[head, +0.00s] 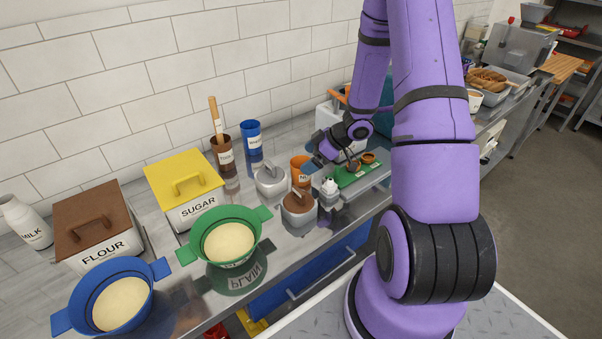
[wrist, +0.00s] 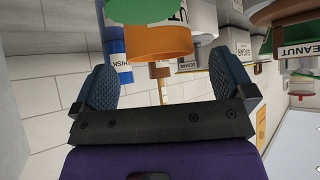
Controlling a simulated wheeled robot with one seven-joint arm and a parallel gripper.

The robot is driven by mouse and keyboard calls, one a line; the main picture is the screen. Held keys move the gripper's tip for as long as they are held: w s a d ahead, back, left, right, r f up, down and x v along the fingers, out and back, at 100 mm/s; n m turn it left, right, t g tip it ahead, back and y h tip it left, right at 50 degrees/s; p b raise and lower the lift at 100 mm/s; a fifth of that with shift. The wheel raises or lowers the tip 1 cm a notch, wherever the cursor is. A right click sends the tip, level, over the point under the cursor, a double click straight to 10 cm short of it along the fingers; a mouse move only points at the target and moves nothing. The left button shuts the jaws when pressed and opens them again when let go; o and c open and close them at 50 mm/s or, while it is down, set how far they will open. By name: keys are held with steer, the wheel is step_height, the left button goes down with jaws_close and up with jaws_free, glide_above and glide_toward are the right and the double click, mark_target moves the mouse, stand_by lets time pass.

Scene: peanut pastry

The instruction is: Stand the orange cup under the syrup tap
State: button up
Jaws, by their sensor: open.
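The orange cup (head: 299,165) stands on the steel counter (head: 290,242), behind a brown-lidded pot. It also shows in the wrist view (wrist: 158,45), with a label partly in view. My gripper (head: 319,150) is just to the right of the cup in the head view. In the wrist view its two dark padded fingers (wrist: 160,66) are spread wide, with the cup ahead of the gap and nothing held. A green thing hides the top part of the cup there. I cannot make out the syrup tap in either view.
A grey-lidded pot (head: 271,181) and the brown-lidded pot (head: 298,206) stand close to the cup. A blue holder (head: 251,135) is behind, to the left. A green bowl (head: 204,253) is at the front left.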

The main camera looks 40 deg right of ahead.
steer(key=shift+x, duration=1.1)
steer(key=c, duration=1)
